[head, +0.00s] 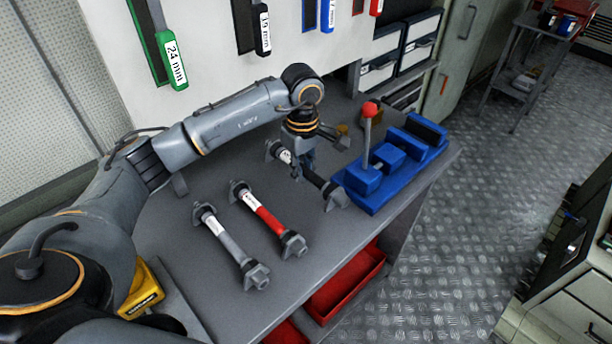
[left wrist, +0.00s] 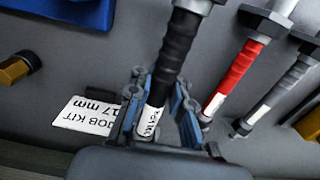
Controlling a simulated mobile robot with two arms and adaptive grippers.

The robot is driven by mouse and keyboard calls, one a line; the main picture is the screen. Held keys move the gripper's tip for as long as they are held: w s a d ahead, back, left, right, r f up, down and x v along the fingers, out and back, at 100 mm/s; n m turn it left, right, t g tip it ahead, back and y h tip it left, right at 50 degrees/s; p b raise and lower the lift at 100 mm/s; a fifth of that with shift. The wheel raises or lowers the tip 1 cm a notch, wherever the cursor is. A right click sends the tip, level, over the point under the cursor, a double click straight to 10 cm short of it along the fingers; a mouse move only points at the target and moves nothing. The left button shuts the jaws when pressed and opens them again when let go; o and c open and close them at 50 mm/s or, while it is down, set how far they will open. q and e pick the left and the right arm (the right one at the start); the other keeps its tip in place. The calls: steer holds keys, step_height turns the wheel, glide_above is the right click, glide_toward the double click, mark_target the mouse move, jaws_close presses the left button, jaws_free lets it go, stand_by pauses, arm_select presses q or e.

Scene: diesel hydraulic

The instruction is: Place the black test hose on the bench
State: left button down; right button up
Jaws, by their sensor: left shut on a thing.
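The black test hose (head: 318,183) has dark end fittings and a white label. It is at or just above the grey bench (head: 205,285), left of the blue fixture; I cannot tell whether it touches the bench. My left gripper (head: 303,172) comes down over the hose's middle and is shut on it. In the left wrist view the hose (left wrist: 176,45) runs between the two blue-padded fingers of the gripper (left wrist: 160,112), its label partly between them. My right gripper is not in view.
A red hose (head: 264,213) and a grey hose (head: 228,240) lie side by side left of the black one. A blue fixture (head: 375,195) with a red-knobbed lever (head: 367,125) stands close to its right. A JOB KIT 17 mm card (left wrist: 84,116) lies beside the gripper.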

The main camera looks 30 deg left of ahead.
mark_target(307, 193)
arm_select(q)
steer(key=shift+w+f, duration=0.4)
steer(key=shift+f, duration=0.05)
steer(key=shift+w+f, duration=0.35)
steer(key=shift+f, duration=0.1)
steer(key=shift+f+p, duration=0.3)
steer(key=shift+p, duration=0.15)
step_height(307, 193, down, 2)
steer(key=shift+f+p, duration=0.15)
steer(key=shift+p, duration=0.5)
steer(key=shift+w+f, duration=0.1)
steer(key=shift+f, duration=0.1)
steer(key=shift+f+b, duration=0.4)
steer(key=shift+b, duration=0.15)
steer(key=shift+f+b, duration=0.2)
steer(key=shift+b, duration=0.1)
steer(key=c, duration=1.2)
jaws_free()
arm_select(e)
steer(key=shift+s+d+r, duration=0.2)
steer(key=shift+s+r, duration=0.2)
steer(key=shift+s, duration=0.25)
